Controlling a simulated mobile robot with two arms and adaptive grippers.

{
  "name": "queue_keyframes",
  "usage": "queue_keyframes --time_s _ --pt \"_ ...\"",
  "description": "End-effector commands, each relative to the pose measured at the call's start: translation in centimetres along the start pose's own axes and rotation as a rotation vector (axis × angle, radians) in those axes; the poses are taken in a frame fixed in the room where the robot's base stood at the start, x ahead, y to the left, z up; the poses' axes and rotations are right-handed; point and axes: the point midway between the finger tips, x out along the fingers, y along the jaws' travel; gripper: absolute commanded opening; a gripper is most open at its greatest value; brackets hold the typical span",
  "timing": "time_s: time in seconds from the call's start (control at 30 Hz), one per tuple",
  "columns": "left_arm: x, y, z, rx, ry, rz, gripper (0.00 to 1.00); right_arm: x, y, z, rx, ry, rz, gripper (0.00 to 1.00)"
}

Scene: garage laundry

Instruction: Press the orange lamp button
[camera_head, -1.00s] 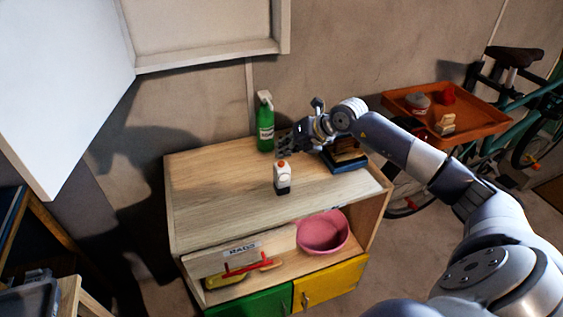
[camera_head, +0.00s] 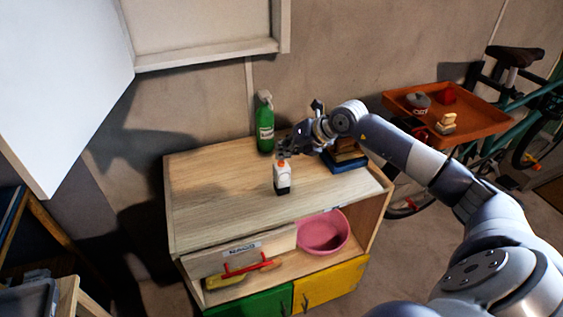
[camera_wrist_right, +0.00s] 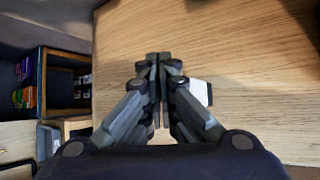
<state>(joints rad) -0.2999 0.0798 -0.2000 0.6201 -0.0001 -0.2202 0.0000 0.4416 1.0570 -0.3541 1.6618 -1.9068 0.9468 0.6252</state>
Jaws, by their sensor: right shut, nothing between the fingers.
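The lamp (camera_head: 282,182) is a small white upright body with a dark base, standing on the wooden cabinet top (camera_head: 215,195). Its orange button on top is mostly covered by my gripper in the head view. My right gripper (camera_head: 284,154) is shut and empty, with its fingertips right at the top of the lamp; I cannot tell whether they touch the button. In the right wrist view the shut fingers (camera_wrist_right: 160,62) point down at the wood, and part of the white lamp (camera_wrist_right: 201,92) shows just right of them. My left gripper is out of view.
A green spray bottle (camera_head: 265,125) stands behind the lamp. A pink bowl (camera_head: 323,232) sits on the shelf below. An orange tray (camera_head: 480,125) is at the right. The cabinet top's left half is clear.

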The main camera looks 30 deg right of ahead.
Motion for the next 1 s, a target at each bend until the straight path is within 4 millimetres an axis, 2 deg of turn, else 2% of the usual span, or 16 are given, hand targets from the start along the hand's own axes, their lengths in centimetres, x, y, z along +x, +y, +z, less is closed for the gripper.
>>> queue_keyframes --time_s 1.0 --pt "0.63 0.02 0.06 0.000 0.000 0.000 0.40 0.60 -0.43 -0.46 0.000 0.001 0.000 0.00"
